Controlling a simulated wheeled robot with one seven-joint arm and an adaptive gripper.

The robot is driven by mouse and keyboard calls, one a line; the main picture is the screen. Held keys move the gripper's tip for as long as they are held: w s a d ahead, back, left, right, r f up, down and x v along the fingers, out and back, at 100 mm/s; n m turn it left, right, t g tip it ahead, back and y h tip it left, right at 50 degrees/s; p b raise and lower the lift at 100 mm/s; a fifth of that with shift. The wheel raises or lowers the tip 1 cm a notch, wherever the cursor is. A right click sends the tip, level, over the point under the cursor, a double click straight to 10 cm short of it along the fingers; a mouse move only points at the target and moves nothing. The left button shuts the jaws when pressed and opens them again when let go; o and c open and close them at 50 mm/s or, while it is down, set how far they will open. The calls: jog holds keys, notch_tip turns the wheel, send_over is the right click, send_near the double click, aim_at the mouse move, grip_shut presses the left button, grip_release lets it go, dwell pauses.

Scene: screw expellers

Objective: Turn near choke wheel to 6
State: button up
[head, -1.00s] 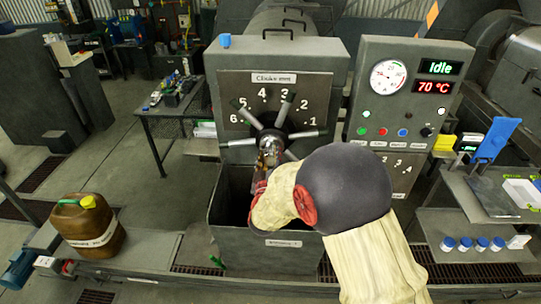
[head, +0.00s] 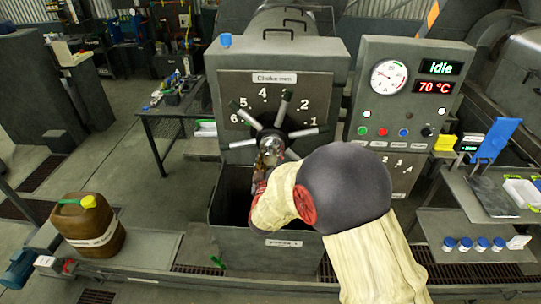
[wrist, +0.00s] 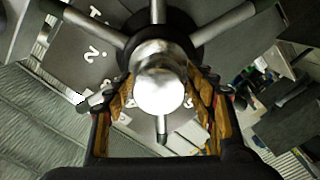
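The choke wheel (head: 273,142) is on the front of the near grey machine, with metal spokes, dark-tipped grips and a round hub. Behind it the number plate (head: 255,91) runs from 1 at right to 6 at left. One spoke points up between 4 and 2, where it covers the 3. My gripper (head: 266,163) is just below and in front of the hub. In the wrist view the shiny hub (wrist: 160,88) is central. My gripper's fingers (wrist: 161,108) are apart on either side of it, with a lower spoke between them. Contact cannot be told.
A control panel (head: 408,110) stands right of the wheel, showing "Idle" and 70 °C. An open grey bin (head: 270,243) is below the wheel and my arm. A brown jug (head: 88,226) stands at left. A shelf unit (head: 480,222) with blue-capped bottles is at right.

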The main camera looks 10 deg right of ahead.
jog(key=shift+o, duration=0.2)
jog(key=v, duration=1.2)
dwell(0.4)
